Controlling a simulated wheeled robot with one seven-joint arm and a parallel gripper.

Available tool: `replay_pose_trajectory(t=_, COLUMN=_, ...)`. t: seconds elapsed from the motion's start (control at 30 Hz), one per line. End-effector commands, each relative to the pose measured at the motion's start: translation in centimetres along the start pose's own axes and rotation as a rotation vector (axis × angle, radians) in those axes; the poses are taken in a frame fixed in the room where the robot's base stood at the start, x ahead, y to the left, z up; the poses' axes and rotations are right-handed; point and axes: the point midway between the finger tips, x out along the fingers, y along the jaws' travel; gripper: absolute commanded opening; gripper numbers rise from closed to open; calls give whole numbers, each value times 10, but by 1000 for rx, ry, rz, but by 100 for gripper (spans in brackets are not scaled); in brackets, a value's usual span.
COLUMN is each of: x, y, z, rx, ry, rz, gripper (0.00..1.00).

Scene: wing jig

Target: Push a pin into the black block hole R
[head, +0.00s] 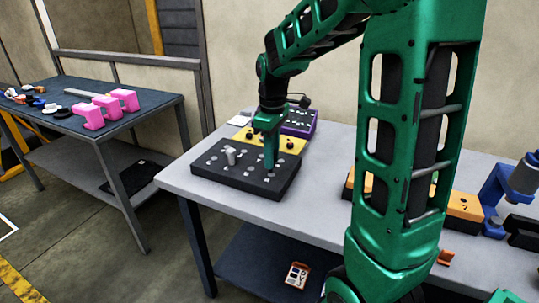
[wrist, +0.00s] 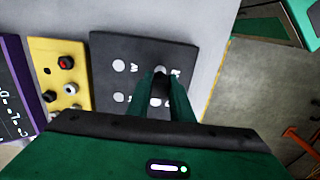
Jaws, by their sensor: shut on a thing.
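The black block (head: 240,182) lies on the grey table, with pale round holes and white letters on its top. It also shows in the wrist view (wrist: 112,50), where a letter beside the fingertips looks like R but is partly covered. A grey pin (head: 230,156) stands upright on the left part of the block. My gripper (head: 270,163) points down over the block's right part. In the wrist view my gripper (wrist: 160,76) is shut on a pin, which the fingers mostly hide. I cannot tell whether the pin's tip is in a hole.
A yellow block (head: 283,139) with dark and red knobs sits behind the black block, and a purple block (head: 300,122) behind that. A side table (head: 75,91) at left holds pink brackets (head: 108,107). Blue and orange fixtures stand at right.

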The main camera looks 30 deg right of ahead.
Motion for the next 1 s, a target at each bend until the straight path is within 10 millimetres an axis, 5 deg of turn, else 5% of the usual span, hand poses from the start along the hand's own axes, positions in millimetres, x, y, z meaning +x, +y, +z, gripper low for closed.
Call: replay_pose_trajectory(t=1.0, x=11, y=-1, z=1, rx=-1, ry=0, rz=0, gripper=0)
